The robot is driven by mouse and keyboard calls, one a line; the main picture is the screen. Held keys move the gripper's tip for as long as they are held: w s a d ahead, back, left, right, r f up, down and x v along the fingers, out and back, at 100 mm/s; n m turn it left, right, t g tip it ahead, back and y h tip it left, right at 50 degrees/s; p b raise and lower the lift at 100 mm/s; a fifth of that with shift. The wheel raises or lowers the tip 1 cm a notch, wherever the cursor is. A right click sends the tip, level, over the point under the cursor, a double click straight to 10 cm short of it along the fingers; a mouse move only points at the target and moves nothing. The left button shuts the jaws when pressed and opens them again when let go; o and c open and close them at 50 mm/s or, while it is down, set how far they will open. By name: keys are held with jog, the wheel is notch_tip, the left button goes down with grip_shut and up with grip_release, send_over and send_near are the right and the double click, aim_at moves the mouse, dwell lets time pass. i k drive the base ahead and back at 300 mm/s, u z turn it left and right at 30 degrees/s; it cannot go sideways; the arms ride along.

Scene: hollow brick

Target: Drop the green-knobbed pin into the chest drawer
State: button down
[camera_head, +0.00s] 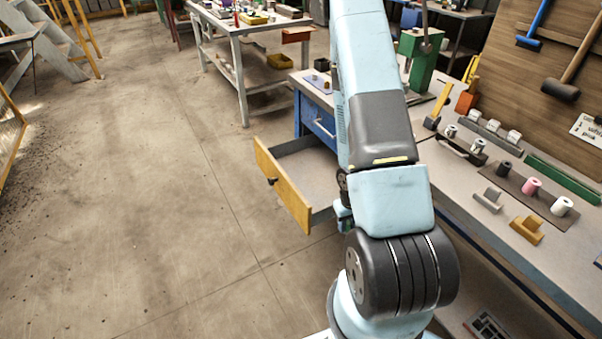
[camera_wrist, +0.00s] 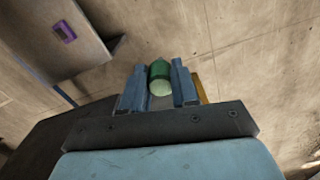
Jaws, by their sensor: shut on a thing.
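My gripper (camera_wrist: 158,67) is shut on the green-knobbed pin (camera_wrist: 159,70) in the wrist view. The green knob shows between the two blue-grey fingers, with a pale round end facing the camera. In the head view my arm hides most of the gripper, and I cannot make out the pin there. The chest drawer (camera_head: 281,188) stands pulled open, with a yellow wooden front, a dark knob and a grey inside. My arm covers its right part. A yellow-orange strip beside the right finger in the wrist view may be the drawer front.
A workbench (camera_head: 520,245) runs along the right, with white, pink and dark cylinders, a yellow block (camera_head: 526,229) and a green bar (camera_head: 563,179). A second table (camera_head: 243,70) stands at the back. The floor left of the drawer is clear. A purple item (camera_wrist: 64,31) shows in the wrist view.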

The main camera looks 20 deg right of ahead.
aim_at(307, 182)
jog(key=z, duration=0.05)
jog(key=i, duration=0.95)
